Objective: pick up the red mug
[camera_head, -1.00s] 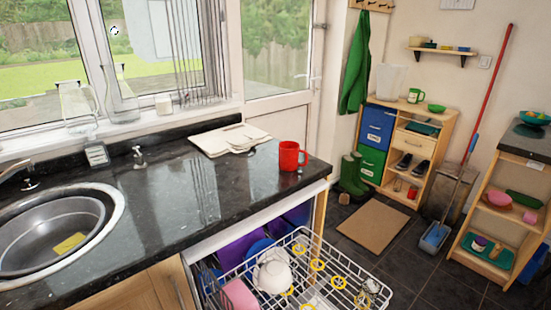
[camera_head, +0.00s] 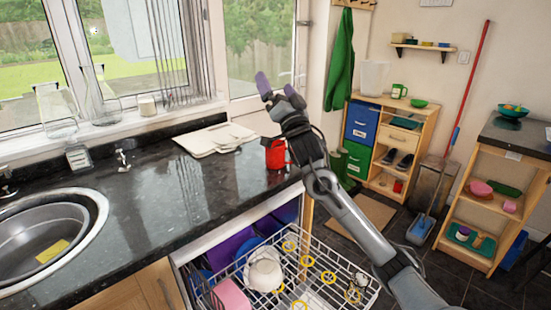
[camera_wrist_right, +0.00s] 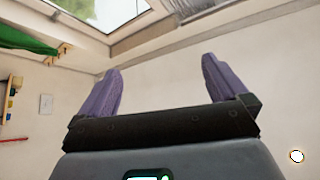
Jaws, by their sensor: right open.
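The red mug (camera_head: 274,155) stands on the black granite counter (camera_head: 165,205) near its right end. My right arm partly covers the mug in the head view. My right gripper (camera_head: 277,86) is raised above and in front of the window side, with its purple fingers pointing up. In the right wrist view the two purple fingers (camera_wrist_right: 160,92) are wide apart with nothing between them. My left gripper shows in neither view.
Boards or papers (camera_head: 215,138) lie on the counter left of the mug. The sink (camera_head: 45,235) is at the left. An open dishwasher rack (camera_head: 325,290) with a white bowl (camera_head: 264,272) stands below the counter. Shelves (camera_head: 395,150) stand at the right.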

